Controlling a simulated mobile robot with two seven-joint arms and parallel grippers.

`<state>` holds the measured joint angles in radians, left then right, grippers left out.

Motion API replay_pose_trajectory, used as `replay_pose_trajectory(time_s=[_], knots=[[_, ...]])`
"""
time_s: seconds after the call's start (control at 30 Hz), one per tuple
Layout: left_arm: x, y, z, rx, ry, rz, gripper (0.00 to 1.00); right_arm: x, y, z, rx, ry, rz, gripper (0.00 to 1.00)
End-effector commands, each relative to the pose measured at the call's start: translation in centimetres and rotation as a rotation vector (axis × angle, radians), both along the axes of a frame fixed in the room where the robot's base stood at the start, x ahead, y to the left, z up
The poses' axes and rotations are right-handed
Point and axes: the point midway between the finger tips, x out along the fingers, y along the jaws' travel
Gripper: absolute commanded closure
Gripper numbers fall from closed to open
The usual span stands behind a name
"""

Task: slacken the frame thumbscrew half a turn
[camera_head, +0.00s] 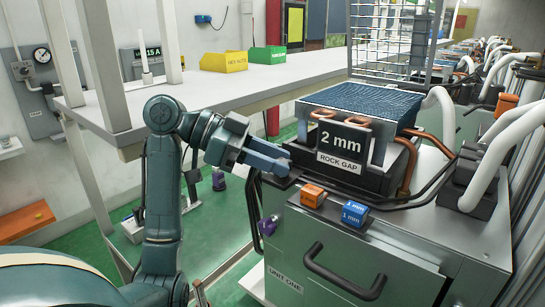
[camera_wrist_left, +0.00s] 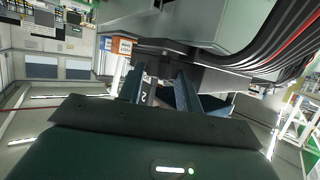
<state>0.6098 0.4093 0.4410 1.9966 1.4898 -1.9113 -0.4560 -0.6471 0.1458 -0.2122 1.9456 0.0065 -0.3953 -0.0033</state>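The unit with the "2 mm" and "ROCK GAP" plates (camera_head: 341,146) stands on the grey cabinet, with a blue mesh top (camera_head: 362,100). My left gripper (camera_head: 284,164) reaches in from the left, its fingers at the left end of the unit's dark base. In the left wrist view its two fingers (camera_wrist_left: 159,75) stand apart, with no clearly held thing between them. I cannot pick out the frame thumbscrew; the gripper may hide it. A purple knob (camera_head: 268,225) sits on the cabinet's left side, below the gripper. My right gripper is not in view.
An orange block (camera_head: 313,195) and a blue "1 mm" block (camera_head: 354,214) sit on the cabinet's front edge. The orange one also shows in the left wrist view (camera_wrist_left: 122,46). Copper pipes and thick white hoses (camera_head: 440,112) crowd the right. A white bench (camera_head: 190,90) stands behind.

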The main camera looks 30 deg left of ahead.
Motion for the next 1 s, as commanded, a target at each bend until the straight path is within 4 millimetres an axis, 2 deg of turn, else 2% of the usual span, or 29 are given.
replay_pose_trajectory(time_s=[0.03, 0.3, 0.67, 1.0], knots=[[-0.01, 0.01, -0.01, 0.0, 0.0, 0.0, 0.69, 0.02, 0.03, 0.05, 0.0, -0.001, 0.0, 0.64], [-0.01, 0.02, 0.0, 0.001, 0.0, 0.0, 0.9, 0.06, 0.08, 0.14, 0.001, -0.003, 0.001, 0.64], [-0.15, -0.03, -0.14, 0.004, 0.0, 0.068, 0.9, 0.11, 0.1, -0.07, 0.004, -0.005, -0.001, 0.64], [-0.51, -0.31, -0.08, 0.009, -0.003, 0.326, 0.9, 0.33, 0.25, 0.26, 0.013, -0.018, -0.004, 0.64]])
